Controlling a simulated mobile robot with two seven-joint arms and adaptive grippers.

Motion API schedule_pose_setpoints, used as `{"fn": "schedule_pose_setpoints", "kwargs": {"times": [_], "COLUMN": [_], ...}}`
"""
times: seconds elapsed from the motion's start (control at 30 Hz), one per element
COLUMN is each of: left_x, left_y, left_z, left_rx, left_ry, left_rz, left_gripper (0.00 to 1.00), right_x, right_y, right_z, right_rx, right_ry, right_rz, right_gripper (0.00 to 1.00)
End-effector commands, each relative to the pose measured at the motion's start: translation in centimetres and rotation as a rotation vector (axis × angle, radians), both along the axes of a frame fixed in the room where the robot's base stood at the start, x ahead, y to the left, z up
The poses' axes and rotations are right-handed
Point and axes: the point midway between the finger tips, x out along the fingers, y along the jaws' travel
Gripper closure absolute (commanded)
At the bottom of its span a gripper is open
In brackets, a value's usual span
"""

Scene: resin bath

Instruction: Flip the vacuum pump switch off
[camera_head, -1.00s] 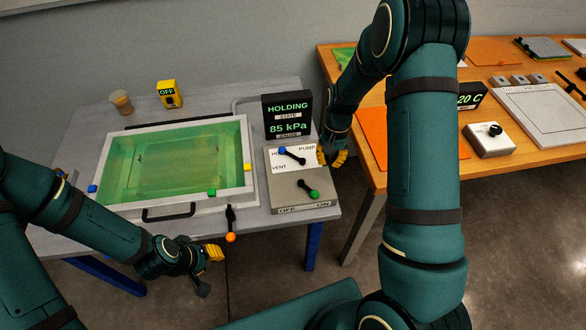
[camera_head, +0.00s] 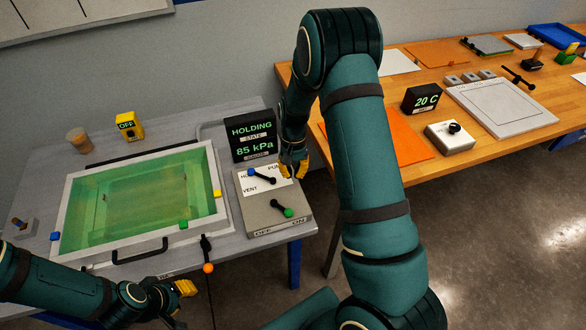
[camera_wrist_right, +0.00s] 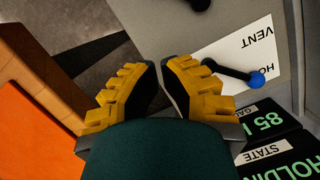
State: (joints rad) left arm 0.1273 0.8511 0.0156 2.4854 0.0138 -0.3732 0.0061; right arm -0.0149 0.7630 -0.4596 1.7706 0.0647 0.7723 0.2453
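The pump panel (camera_head: 300,213) is a grey box with OFF and ON on its front edge. Its black switch lever ends in a green knob (camera_head: 288,212), leaning to the ON side. Behind it, a lever with a blue knob (camera_head: 251,172) sits on the white HOLD/PUMP/VENT label; the blue knob also shows in the right wrist view (camera_wrist_right: 257,80). My right gripper (camera_head: 293,174) is at the panel's back right corner, beyond the green knob. Its fingers (camera_wrist_right: 160,66) are nearly together with nothing between them. My left gripper (camera_head: 188,288) is low in front of the bath; its fingers are unclear.
A black display (camera_head: 250,126) reading HOLDING, 85 kPa stands behind the panel. The green bath (camera_head: 140,200) is to the left, with an orange-knobbed lever (camera_head: 207,267) at its front. A wooden table (camera_head: 350,177) with an orange sheet (camera_head: 405,140) lies right, across a gap.

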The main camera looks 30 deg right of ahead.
Motion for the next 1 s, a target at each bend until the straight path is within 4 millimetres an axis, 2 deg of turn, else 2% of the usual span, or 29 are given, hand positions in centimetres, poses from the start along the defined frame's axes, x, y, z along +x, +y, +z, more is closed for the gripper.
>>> {"fn": "schedule_pose_setpoints", "kwargs": {"times": [0.03,0.3,0.4,0.57,1.0], "left_x": [-0.1,-0.2,-0.2,-0.2,-0.2], "left_y": [0.0,0.0,0.0,0.0,0.0], "left_z": [-0.2,-0.8,-0.6,-0.6,-0.6], "left_rx": [0.0,-0.002,-0.002,-0.001,0.0], "left_ry": [0.002,0.006,0.006,0.005,0.004], "left_rz": [-0.001,-0.004,-0.004,-0.004,-0.004], "left_gripper": [0.65,0.65,0.65,0.65,0.65], "right_x": [-0.3,-1.3,-2.7,-3.9,-4.3], "right_y": [0.2,0.8,1.9,2.7,3.0], "right_z": [-1.2,-6.2,-6.1,-6.3,-6.4], "right_rx": [0.001,0.001,0.002,0.002,0.001], "right_ry": [0.005,0.004,0.002,0.001,0.0], "right_rz": [0.0,-0.001,0.0,0.0,-0.001], "right_gripper": [1.0,1.0,1.0,1.0,1.0]}}
